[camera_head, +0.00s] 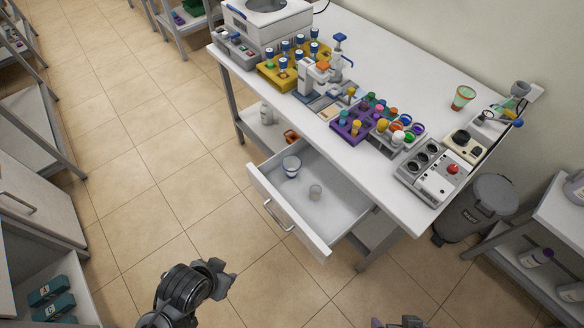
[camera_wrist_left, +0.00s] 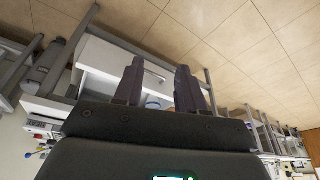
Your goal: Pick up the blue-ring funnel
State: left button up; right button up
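The blue-ring funnel (camera_head: 291,166) is a pale, cup-like piece with a blue rim. It stands in the open drawer (camera_head: 262,187), near its back left. In the left wrist view, part of a blue ring (camera_wrist_left: 153,104) shows between the finger bases, partly hidden by the gripper. My left gripper (camera_head: 222,273) is in front of and below the drawer, apart from the funnel. Its two fingers (camera_wrist_left: 160,64) are spread with nothing held between them. My right gripper (camera_head: 398,322) shows only at the bottom edge of the head view, mostly cut off.
The floor left of the drawer is clear.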

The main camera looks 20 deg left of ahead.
dwell(0.5)
pick_arm(q)
jog(key=o, duration=1.1)
